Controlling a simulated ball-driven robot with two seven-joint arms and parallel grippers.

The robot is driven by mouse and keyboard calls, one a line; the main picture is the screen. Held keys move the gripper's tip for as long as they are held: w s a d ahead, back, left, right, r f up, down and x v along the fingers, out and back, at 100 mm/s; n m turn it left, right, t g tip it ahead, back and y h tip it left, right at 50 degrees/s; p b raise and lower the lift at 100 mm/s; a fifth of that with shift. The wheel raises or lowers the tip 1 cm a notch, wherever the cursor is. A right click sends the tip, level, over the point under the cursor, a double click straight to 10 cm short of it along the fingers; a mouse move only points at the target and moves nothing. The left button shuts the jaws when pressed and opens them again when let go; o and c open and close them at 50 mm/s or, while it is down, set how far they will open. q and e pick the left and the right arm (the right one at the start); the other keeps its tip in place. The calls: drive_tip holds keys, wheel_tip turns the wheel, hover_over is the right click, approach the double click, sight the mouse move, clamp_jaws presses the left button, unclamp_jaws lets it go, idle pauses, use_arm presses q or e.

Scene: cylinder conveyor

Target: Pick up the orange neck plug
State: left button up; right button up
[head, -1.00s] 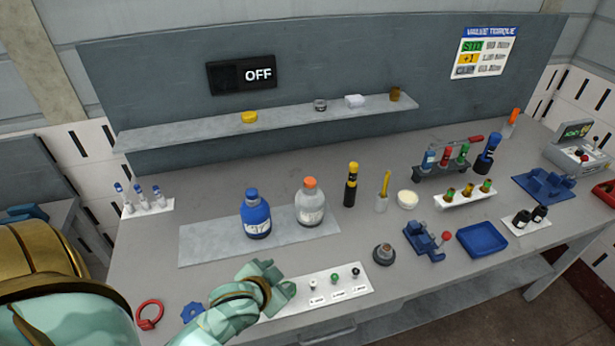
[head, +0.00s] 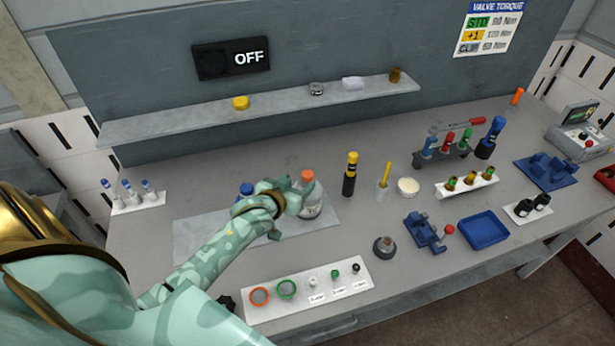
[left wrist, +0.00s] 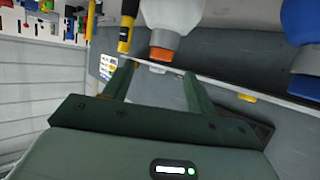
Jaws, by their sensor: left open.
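The orange neck plug (head: 308,175) sits in the neck of the upright white bottle (head: 312,208) on the grey mat. In the left wrist view the picture is upside down; the plug (left wrist: 161,53) points downward from the bottle (left wrist: 172,18). My left gripper (head: 292,203) is beside the bottle's neck, with its hand covering part of the bottle. In the left wrist view the open fingers (left wrist: 157,78) stand apart on either side of the plug's line, with the plug just past their tips. I cannot tell whether they touch it. My right gripper is not in view.
The blue bottle (head: 246,189) stands left of the white one, mostly hidden by my left arm. A black-and-yellow bottle (head: 350,176) stands close on the right. A white strip (head: 330,290) with rings and small plugs lies in front. A shelf (head: 280,103) runs behind.

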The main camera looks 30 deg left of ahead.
sight(305, 176)
use_arm(q)
drive_tip(key=x, duration=0.5)
drive_tip(key=shift+w+a+f, duration=0.1)
drive_tip(key=shift+w+a, duration=0.05)
drive_tip(key=shift+c, duration=0.9)
drive_tip(key=c, duration=0.9)
